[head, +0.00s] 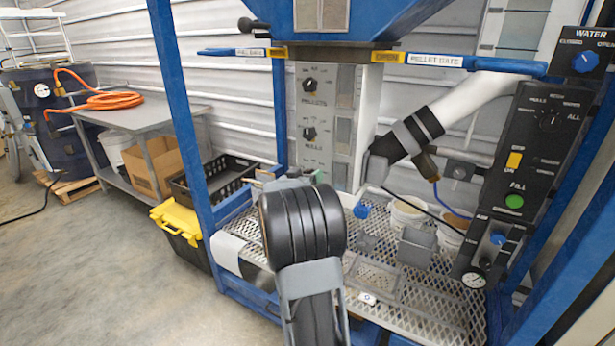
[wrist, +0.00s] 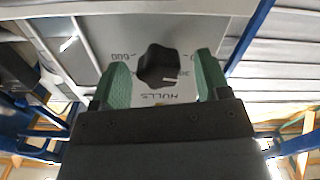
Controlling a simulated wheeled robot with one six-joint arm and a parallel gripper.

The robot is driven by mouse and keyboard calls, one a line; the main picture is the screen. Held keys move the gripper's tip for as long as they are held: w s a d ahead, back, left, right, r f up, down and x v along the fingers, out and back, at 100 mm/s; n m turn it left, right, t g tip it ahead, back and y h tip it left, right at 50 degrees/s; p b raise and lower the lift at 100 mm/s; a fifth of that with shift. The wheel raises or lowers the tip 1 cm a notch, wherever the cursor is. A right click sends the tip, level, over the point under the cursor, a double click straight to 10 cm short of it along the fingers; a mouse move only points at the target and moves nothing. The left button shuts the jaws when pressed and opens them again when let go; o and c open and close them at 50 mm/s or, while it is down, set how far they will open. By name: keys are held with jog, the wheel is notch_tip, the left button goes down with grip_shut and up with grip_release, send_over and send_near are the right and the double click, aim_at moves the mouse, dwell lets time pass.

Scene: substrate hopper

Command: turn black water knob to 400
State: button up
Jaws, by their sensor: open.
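In the wrist view a black lobed knob (wrist: 157,66) sits on a grey panel, with a small white mark at its lower right. Lettering below it appears to read HULLS, and 600 is printed to its left. My gripper (wrist: 161,78) is open, its green fingers at either side of this knob; I cannot tell whether they reach around it or touch it. In the head view the panel carries a black knob (head: 310,85) labelled PELLETS and another black knob (head: 309,133) below. My wrist hides the lower panel and most of my gripper. No black knob labelled WATER is readable.
A blue knob (head: 585,61) sits under a WATER label at the upper right. A black control box (head: 535,150) with a green button stands at right. A white pipe (head: 465,105) and blue frame posts (head: 182,110) flank the panel. A mesh shelf (head: 430,300) lies below.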

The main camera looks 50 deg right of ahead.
jog(key=c, duration=0.9)
jog(key=shift+f+m, duration=0.1)
jog(key=shift+m, duration=0.2)
jog(key=m+b, duration=0.2)
jog(key=shift+m, duration=0.4)
jog(key=m+b, duration=0.3)
jog(key=m, duration=0.1)
jog(key=m+b, duration=0.3)
jog(key=m, duration=0.2)
jog(key=shift+s+d+f, duration=0.1)
jog(key=shift+s+f, duration=0.05)
jog(key=shift+m+b, duration=1.1)
jog(key=shift+m, duration=0.5)
